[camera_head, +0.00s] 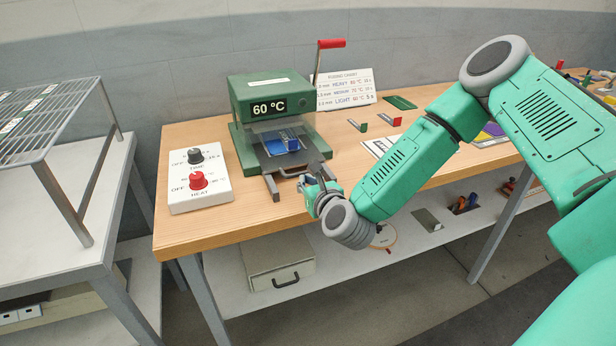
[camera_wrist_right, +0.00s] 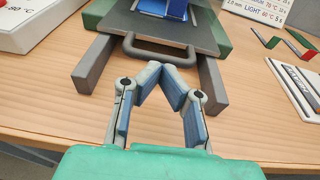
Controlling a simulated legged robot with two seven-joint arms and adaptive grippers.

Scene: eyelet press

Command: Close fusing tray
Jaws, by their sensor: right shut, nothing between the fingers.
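The green press (camera_head: 272,92) stands on the wooden bench and its display reads 60 °C. Its dark grey fusing tray (camera_head: 267,163) sticks out of the front on two rails, with a blue piece (camera_head: 283,143) on it. In the right wrist view the tray (camera_wrist_right: 200,38) has a bar handle (camera_wrist_right: 158,55) along its front edge. My right gripper (camera_head: 312,182) is in front of the tray, at the handle. In the right wrist view the gripper (camera_wrist_right: 162,72) is shut and empty, its fingertips close to or against the handle bar. I cannot tell whether they touch. My left gripper is out of view.
A white control box (camera_head: 200,181) with two knobs stands left of the press. A lever with a red handle (camera_head: 331,43) rises at its right. A wire rack (camera_head: 45,110) is at the far left.

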